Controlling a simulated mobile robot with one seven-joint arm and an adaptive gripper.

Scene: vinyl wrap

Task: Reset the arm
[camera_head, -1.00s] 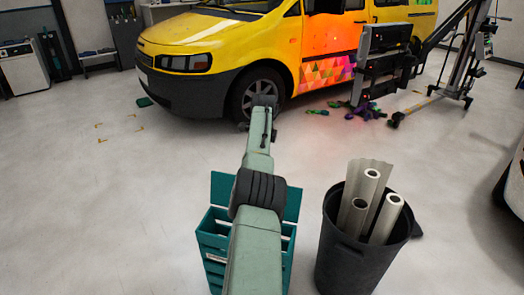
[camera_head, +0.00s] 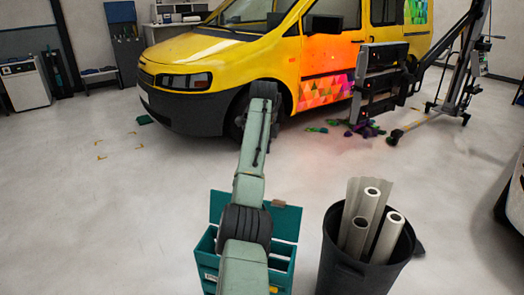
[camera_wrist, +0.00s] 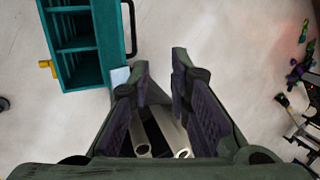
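My gripper (camera_wrist: 161,66) is open in the wrist view. Its two dark fingers stand apart with nothing gripped between them. Light rolls (camera_wrist: 166,130) show beyond and between the fingers, lower down. In the head view my green arm reaches up from the bottom middle, in front of the teal crate. My gripper cannot be made out in the head view.
A teal crate (camera_head: 289,222) stands below my arm; it also shows with compartments in the wrist view (camera_wrist: 85,73). A black bin (camera_head: 350,270) with several rolls (camera_head: 366,205) stands right of it. The yellow van (camera_head: 240,60) is ahead. A lift stand (camera_head: 460,85) is right. Left floor is clear.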

